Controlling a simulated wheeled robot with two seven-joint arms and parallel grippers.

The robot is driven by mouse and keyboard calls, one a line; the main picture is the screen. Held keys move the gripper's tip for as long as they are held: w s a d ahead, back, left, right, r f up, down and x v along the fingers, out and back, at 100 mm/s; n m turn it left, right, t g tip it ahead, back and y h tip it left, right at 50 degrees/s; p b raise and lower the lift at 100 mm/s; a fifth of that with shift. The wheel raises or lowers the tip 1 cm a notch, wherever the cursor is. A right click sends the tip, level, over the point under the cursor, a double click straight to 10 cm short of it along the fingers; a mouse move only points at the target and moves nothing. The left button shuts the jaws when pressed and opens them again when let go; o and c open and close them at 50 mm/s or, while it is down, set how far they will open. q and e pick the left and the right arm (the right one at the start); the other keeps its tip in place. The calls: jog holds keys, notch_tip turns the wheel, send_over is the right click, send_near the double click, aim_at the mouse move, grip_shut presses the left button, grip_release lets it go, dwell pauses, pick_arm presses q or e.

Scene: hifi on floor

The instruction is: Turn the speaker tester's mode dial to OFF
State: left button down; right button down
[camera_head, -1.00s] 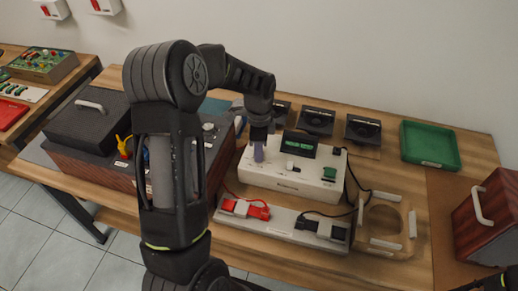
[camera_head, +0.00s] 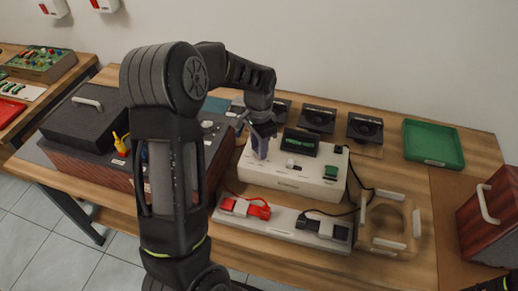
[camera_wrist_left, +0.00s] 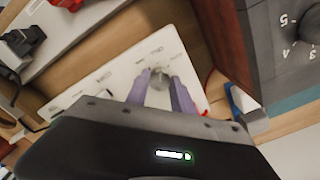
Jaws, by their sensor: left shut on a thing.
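The speaker tester is the cream box (camera_head: 297,177) with a green-lit display (camera_head: 300,141), in the middle of the table. Its mode dial, a grey metallic knob (camera_wrist_left: 158,79), shows in the left wrist view on the cream panel. My left gripper (camera_head: 261,153) is over the tester's left end, with its purple fingers (camera_wrist_left: 160,88) shut on the dial, one on each side. The fingers and wrist hide the dial in the head view. The panel markings around the dial are too blurred to read, so its setting cannot be told. My right gripper is not clearly in view.
A wooden hi-fi box (camera_head: 90,165) stands close on the left. A grey strip with red (camera_head: 245,208) and black (camera_head: 322,229) clips lies in front, with cables. Speaker drivers (camera_head: 318,119) stand behind; a green tray (camera_head: 433,145) and wooden frame (camera_head: 390,247) are right.

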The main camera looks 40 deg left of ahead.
pick_arm(q)
jog(key=n, duration=0.4)
jog(key=shift+n+b, duration=0.3)
jog(key=shift+b, duration=0.1)
jog(key=n, duration=1)
jog(key=shift+n, duration=0.4)
jog(key=n+p, duration=0.1)
jog(key=n, duration=0.3)
jog(key=shift+a+n, duration=0.1)
jog(key=shift+n, duration=0.3)
jog(key=c, duration=1.1)
grip_release()
